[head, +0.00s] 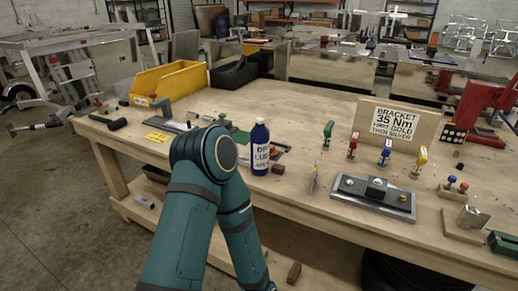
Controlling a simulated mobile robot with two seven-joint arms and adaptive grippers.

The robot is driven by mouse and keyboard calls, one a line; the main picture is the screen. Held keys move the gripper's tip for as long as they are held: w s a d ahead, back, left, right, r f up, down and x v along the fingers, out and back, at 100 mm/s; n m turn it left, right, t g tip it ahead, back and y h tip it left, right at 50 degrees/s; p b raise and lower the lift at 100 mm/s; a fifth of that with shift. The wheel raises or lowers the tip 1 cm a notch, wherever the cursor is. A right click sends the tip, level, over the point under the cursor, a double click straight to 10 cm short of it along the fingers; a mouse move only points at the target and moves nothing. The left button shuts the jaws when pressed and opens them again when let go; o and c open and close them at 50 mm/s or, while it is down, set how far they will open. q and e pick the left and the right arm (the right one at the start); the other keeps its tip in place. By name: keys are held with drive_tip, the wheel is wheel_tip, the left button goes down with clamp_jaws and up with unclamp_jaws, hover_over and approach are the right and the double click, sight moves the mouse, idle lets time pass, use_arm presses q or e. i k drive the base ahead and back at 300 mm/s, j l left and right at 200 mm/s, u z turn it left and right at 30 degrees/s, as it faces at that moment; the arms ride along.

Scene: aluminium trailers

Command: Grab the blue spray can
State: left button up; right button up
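The blue spray can (260,134) stands upright on the wooden workbench (330,110), near its front edge, just right of the picture's middle-left. It has a white label with dark lettering, partly readable as "LUBE", and a narrower blue top. One of my teal arms rises from the bottom of the head view and bends just left of the can. Neither of my grippers shows in this view, and nothing is seen holding the can.
A small dark red block (278,169) lies right of the can. A yellow bin (170,84) and a black bin (234,74) stand behind to the left. A bracket sign (396,124), coloured-handled tools and a metal plate fixture (373,198) occupy the right side.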

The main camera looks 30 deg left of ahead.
sight(260, 137)
drive_tip(key=i+j+z, duration=0.1)
drive_tip(key=j+z, duration=0.2)
drive_tip(key=j, duration=0.35)
drive_tip(key=j+z, duration=0.3)
drive_tip(key=j, duration=0.35)
